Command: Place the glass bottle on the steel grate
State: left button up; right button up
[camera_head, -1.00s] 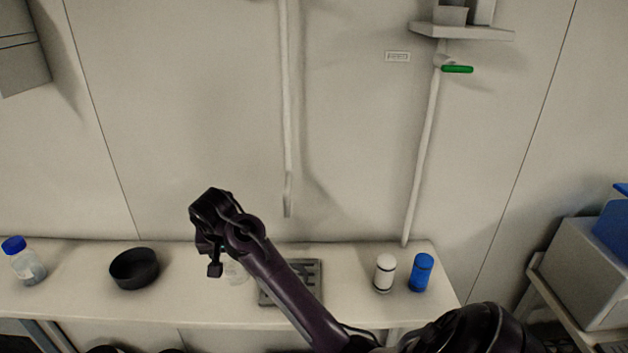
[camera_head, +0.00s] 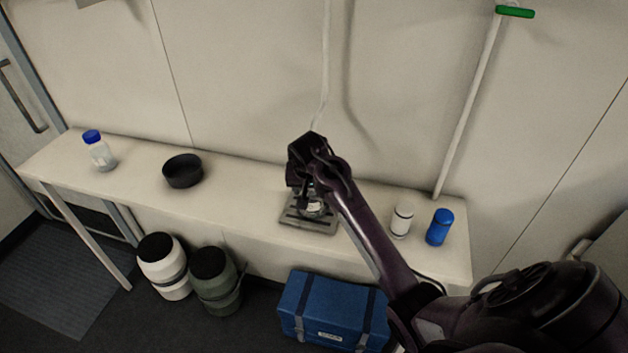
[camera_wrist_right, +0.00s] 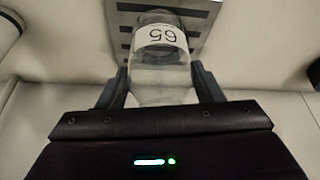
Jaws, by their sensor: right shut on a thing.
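The clear glass bottle (camera_head: 315,208) has a white label with a number. It also shows in the right wrist view (camera_wrist_right: 160,72), between the two fingers. My right gripper (camera_head: 311,190) is shut on it from above, and the fingers partly hide it in the head view. The bottle is over the steel grate (camera_head: 300,224), a grey slotted plate on the bench; the grate also shows behind the bottle in the right wrist view (camera_wrist_right: 205,22). I cannot tell whether the bottle touches the grate. My left gripper is out of view.
On the white bench (camera_head: 240,205) stand a blue-capped bottle (camera_head: 100,152), a black bowl (camera_head: 183,172), a white container (camera_head: 401,221) and a blue container (camera_head: 439,228). Two drums and a blue case (camera_head: 330,308) are below. The bench between bowl and grate is clear.

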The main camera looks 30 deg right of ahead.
jog(key=shift+w+d+f, duration=0.25)
jog(key=shift+w+d, duration=0.2)
jog(key=shift+w+d+f, duration=0.1)
jog(key=shift+w+d, duration=0.05)
jog(key=shift+w, duration=0.05)
jog(key=shift+w+d+f+p, duration=0.7)
jog(key=shift+w+f+p, duration=0.1)
jog(key=shift+w+f, duration=0.15)
jog(key=shift+w+d+f, duration=0.15)
jog(key=shift+w+f, duration=0.05)
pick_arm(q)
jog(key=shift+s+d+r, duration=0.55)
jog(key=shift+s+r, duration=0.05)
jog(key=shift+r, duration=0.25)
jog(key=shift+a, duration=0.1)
pick_arm(e)
jog(key=shift+s, duration=0.1)
jog(key=o, duration=1.1)
jog(key=shift+f, duration=0.2)
jog(key=shift+r, duration=0.1)
